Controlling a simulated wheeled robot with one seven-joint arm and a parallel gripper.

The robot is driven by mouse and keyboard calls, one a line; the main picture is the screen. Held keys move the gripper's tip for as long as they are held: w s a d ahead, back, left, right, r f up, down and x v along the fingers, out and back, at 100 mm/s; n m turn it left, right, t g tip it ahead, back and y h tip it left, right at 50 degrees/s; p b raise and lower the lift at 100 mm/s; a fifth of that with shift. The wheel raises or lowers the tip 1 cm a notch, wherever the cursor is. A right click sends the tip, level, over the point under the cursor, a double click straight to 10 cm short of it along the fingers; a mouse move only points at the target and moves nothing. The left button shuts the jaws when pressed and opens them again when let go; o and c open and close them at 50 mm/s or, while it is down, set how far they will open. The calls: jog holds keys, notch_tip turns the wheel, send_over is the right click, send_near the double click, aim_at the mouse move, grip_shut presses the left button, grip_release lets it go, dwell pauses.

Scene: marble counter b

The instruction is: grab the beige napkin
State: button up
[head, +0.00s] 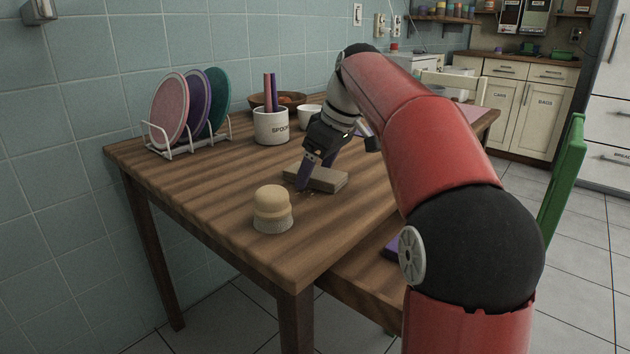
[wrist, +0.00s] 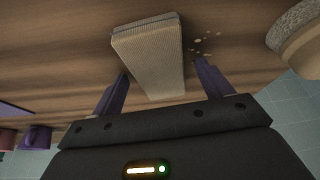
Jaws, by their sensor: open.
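The beige napkin (head: 325,179) is a folded, flat rectangular block lying on the wooden table. In the wrist view the ribbed napkin (wrist: 150,55) lies between the two purple fingers, its near end reaching into the gap. My gripper (head: 316,172) is open and low over the table at the napkin. In the wrist view my gripper (wrist: 161,70) has one finger on each side of the napkin. In the head view one finger stands in front of the napkin's left part and hides some of it. Contact with the fingers cannot be told.
A round scrubbing brush (head: 272,210) stands near the front table edge. Pale crumbs (wrist: 205,42) lie beside the napkin. A utensil crock (head: 270,127), a white cup (head: 309,117), a bowl (head: 258,99) and a plate rack (head: 160,148) stand farther back. Bare wood lies left of the napkin.

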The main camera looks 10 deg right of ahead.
jog(key=c, duration=1.1)
jog(key=shift+o, duration=0.2)
jog(key=shift+r, duration=0.1)
